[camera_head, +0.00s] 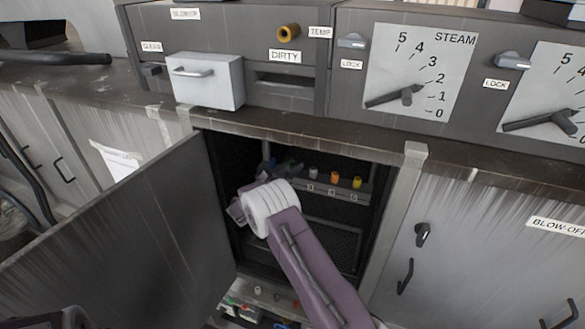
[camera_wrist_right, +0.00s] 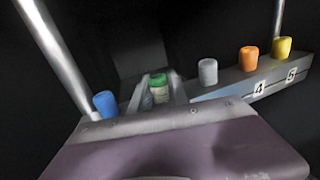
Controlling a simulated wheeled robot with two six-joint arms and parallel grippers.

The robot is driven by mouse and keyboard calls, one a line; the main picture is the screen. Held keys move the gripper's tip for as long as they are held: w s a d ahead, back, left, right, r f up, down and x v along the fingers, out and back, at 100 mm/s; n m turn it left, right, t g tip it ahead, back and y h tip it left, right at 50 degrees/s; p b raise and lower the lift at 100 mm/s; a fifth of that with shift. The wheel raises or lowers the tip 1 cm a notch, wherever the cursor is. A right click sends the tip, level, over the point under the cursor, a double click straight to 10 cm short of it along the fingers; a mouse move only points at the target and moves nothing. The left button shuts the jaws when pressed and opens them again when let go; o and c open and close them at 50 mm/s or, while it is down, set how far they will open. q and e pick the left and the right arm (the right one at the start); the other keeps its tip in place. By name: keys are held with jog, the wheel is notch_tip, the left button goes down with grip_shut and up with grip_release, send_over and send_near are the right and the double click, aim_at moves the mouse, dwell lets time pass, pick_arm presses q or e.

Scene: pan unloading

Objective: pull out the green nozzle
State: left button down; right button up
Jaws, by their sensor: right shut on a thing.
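The green nozzle (camera_wrist_right: 159,88) stands in a row of coloured nozzles inside the open cabinet. In the wrist view it sits between the two fingers of my right gripper (camera_wrist_right: 158,92), which are shut on it. In the head view my right arm reaches into the cabinet, and my right gripper (camera_head: 286,168) is at the nozzle row. The green nozzle is not clearly visible there behind the gripper. It appears still in line with the row; its lower end is hidden.
A blue nozzle (camera_wrist_right: 105,103) is to the left; grey (camera_wrist_right: 208,71), orange (camera_wrist_right: 249,58) and yellow (camera_wrist_right: 282,47) nozzles are to the right on a numbered rail. The cabinet door (camera_head: 120,240) hangs open at left. The countertop edge (camera_head: 300,128) lies above the opening.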

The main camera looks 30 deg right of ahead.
aim_at(293, 164)
jog(key=shift+r, duration=0.6)
grip_shut()
jog(key=shift+r, duration=0.15)
jog(key=shift+r+p, duration=1.4)
jog(key=shift+r, duration=0.85)
